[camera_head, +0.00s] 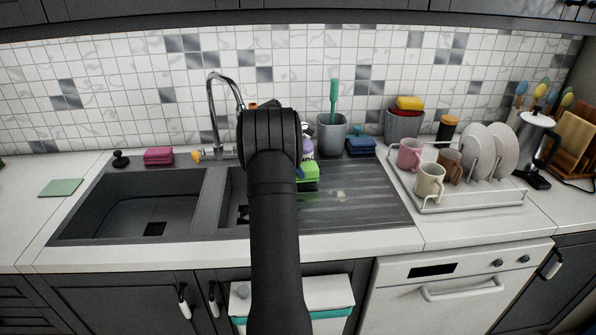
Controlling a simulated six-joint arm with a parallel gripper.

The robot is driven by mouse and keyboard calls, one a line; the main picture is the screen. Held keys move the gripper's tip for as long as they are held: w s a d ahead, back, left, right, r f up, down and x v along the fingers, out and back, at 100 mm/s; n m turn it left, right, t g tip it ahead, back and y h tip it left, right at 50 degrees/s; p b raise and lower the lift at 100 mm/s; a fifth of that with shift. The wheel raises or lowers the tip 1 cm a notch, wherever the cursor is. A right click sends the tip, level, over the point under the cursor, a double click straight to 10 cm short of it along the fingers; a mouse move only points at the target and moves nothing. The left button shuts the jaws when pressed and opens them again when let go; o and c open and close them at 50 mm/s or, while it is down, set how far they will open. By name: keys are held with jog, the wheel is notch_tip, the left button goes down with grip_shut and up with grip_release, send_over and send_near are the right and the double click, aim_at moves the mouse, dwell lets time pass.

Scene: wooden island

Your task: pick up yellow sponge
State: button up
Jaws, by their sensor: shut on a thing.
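A yellow sponge (410,103) sits at the top of a grey container (403,125) at the back of the counter, right of the sink. A red sponge (405,112) shows just under it in the same container. My dark arm rises through the middle of the picture, in front of the sink, with its rounded end left of the container and well apart from the yellow sponge in the picture. My gripper's fingers are hidden behind the arm, so I cannot see them or anything between them.
A grey cup with a green brush (334,95), a blue sponge (361,144) and a green item (308,176) are right of my arm. A dish rack (472,203) holds mugs and plates. The tap (212,115) stands left. The ribbed drainboard (365,205) is largely clear.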

notch_tip(320, 180, up, 5)
jog(key=shift+f, duration=0.1)
jog(key=s, duration=1.9)
jog(key=shift+s, duration=0.35)
jog(key=shift+o, duration=0.7)
jog(key=shift+w+d, duration=0.2)
jog(key=shift+w, duration=0.25)
jog(key=shift+c, duration=0.2)
jog(key=w+d+r+n+t+y, duration=0.1)
jog(key=w+d+n+t+y, duration=0.15)
jog(key=w+d+n, duration=0.9)
jog(key=shift+w+a+f+m+t+h, duration=0.1)
jog(key=shift+w+a+f+m+h, duration=0.2)
jog(key=shift+f, duration=0.55)
jog(key=shift+w+a+f+m+t, duration=0.1)
jog(key=shift+a+f+m, duration=0.2)
jog(key=shift+f+m, duration=0.4)
jog(key=shift+w+a+f+m+t+h, duration=0.15)
jog(key=shift+a+f+m, duration=0.15)
jog(key=shift+f, duration=0.7)
jog(key=shift+f, duration=1.45)
